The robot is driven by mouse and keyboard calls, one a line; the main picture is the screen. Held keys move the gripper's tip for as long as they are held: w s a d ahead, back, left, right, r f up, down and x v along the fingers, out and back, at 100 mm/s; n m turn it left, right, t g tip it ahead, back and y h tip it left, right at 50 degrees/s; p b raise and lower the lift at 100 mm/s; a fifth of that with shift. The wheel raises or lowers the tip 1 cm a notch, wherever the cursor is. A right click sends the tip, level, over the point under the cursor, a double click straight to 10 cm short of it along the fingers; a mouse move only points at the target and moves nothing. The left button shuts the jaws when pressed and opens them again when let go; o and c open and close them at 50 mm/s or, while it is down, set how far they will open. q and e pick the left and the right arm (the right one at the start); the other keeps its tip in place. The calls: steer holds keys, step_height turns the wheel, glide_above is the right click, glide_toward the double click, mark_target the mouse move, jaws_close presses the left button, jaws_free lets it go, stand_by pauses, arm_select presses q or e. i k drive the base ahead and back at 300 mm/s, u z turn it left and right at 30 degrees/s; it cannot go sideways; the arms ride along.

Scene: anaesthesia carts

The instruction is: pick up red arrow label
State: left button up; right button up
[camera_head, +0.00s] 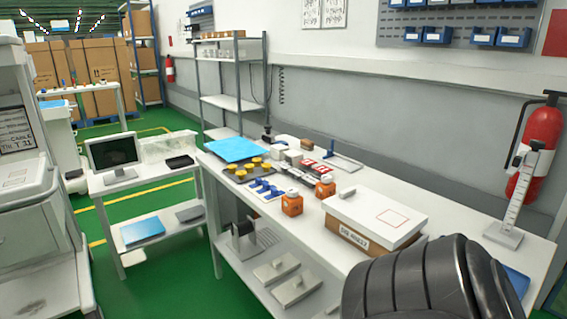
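Small red pieces with white marks (320,168) lie in a group near the middle of the white workbench (455,203). They are too small for me to make out an arrow for certain or to tell which one is the red arrow label. Neither my left nor my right gripper shows in the head view, so I cannot see either one's opening or what it holds.
A side table with a monitor (112,152) stands left. A dark ribbed shape (425,285) blocks the bottom right; I cannot tell what it is.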

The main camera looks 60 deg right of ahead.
mark_target(307, 162)
steer(key=z, duration=0.1)
steer(key=i, duration=2.2)
steer(key=z, duration=1.7)
steer(key=i, duration=1.05)
steer(key=z, duration=1.05)
